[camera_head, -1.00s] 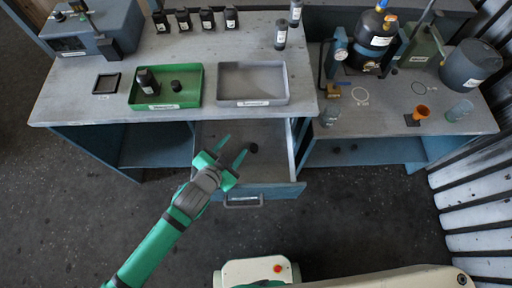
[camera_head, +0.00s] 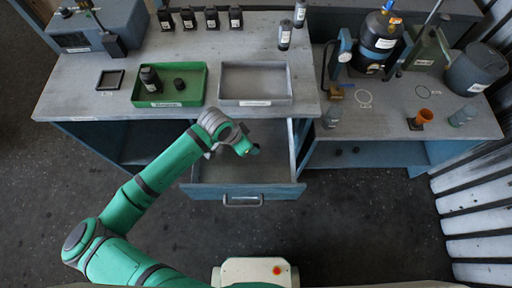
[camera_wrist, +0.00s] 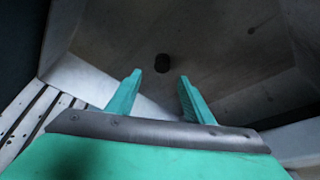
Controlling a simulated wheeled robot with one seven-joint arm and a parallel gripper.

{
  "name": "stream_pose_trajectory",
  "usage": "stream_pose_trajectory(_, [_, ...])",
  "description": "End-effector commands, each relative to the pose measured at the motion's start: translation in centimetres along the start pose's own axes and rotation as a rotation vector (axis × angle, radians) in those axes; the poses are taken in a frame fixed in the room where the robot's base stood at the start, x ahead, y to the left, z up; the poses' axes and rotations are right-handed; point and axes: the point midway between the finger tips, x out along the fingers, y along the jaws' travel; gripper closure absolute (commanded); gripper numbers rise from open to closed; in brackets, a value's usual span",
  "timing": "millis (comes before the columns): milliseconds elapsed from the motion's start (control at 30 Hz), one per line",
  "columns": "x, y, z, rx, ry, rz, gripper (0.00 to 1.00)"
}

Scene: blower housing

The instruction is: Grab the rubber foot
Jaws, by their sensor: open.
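The rubber foot (camera_wrist: 162,62) is a small dark round piece, lying in the open drawer (camera_head: 208,171). In the wrist view it sits just beyond my fingertips, roughly between them. In the head view my gripper and wrist hide it. My gripper (camera_wrist: 160,78) is open and empty, its two green fingers apart on either side of the line to the foot. In the head view my gripper (camera_head: 248,150) is over the drawer; its fingers are hardly visible there.
The drawer's walls surround the foot. Above it, the bench holds a green tray (camera_head: 195,101) with a black bottle and a dark piece, and an empty grey tray (camera_head: 256,102). Two small dark pieces (camera_head: 347,150) lie on the right lower shelf.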

Motion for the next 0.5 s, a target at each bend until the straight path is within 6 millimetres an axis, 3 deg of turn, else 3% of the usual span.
stream_pose_trajectory(500, [6.0,-0.3,0.2,0.001,-0.001,0.001,0.53])
